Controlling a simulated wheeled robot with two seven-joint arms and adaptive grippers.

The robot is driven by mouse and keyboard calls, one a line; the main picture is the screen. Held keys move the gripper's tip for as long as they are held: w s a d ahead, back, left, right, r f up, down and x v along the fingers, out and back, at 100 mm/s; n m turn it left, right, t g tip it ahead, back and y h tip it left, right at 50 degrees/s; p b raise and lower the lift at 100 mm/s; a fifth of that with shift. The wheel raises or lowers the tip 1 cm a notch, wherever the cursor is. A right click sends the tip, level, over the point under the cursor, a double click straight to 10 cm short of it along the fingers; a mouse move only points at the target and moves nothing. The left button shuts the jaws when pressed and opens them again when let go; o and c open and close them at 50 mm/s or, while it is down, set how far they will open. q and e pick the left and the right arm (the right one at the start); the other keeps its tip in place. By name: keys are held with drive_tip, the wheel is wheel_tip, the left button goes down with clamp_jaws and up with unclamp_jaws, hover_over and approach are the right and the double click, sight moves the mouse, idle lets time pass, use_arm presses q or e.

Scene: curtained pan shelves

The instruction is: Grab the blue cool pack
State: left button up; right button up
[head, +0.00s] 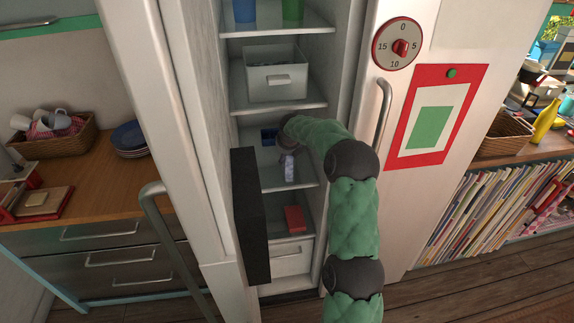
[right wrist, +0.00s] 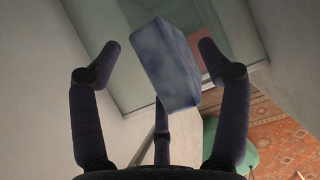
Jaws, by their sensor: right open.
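The blue cool pack (right wrist: 172,65) is a mottled, frosty blue-grey block. In the right wrist view it lies tilted between the spread fingers of my right gripper (right wrist: 160,68), with gaps visible on both sides. My right gripper is open, and I see no finger pressed on the pack. In the head view my right arm reaches into the cabinet, and its wrist hides part of the gripper. A pale bluish upright shape (head: 289,167) shows just below the wrist; I cannot tell whether it is the pack or a finger. My left gripper is not in view.
A small dark blue item (head: 268,136) sits farther back on the shelf. A red block (head: 294,218) lies on the shelf below. A white drawer bin (head: 276,80) stands above. A dark panel (head: 251,215) and the cabinet walls bound the narrow opening.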

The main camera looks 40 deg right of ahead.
drive_tip(key=b+x, duration=0.1)
drive_tip(key=x, duration=0.3)
drive_tip(key=shift+f, duration=0.15)
drive_tip(key=c, duration=1.5)
drive_tip(key=shift+w+r+p, duration=0.1)
drive_tip(key=shift+r+p, duration=0.6)
drive_tip(key=shift+r, duration=1.3)
drive_tip(key=s+a, duration=0.3)
drive_tip(key=s, duration=0.2)
drive_tip(key=s+a, duration=0.2)
drive_tip(key=s, duration=0.3)
drive_tip(key=s+a, duration=0.3)
drive_tip(key=s, duration=0.2)
drive_tip(key=shift+s+a+f, duration=0.2)
drive_tip(key=shift+s+a, duration=0.2)
